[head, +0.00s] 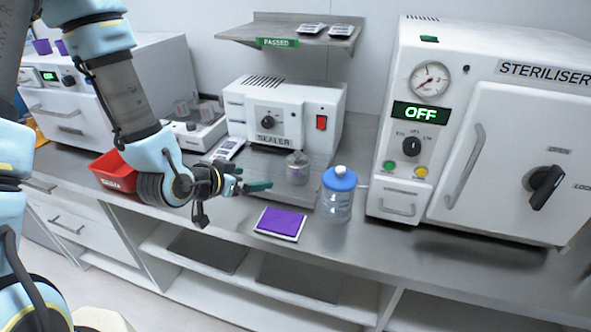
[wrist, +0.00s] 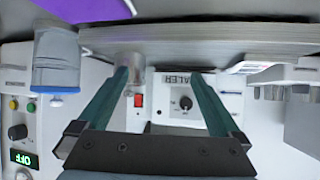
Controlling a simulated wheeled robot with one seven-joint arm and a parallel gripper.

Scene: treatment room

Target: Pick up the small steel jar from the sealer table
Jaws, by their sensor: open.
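The small steel jar (head: 297,168) stands upright on the steel sealer table (head: 258,165), in front of the white sealer (head: 285,112). My gripper (head: 252,180) is open and empty, to the left of the jar in the head view and apart from it. In the upside-down wrist view, my gripper (wrist: 160,76) has its two green fingers spread toward the sealer (wrist: 175,103). The jar (wrist: 133,68) shows there by the left fingertip, which covers part of it. It is not centred between the fingers.
A blue-capped bottle (head: 338,195) stands close right of the jar. A purple pad (head: 280,222) lies at the counter's front edge. A red bin (head: 113,172) is left, under my arm. The steriliser (head: 480,135) stands right; a shelf (head: 285,33) hangs above.

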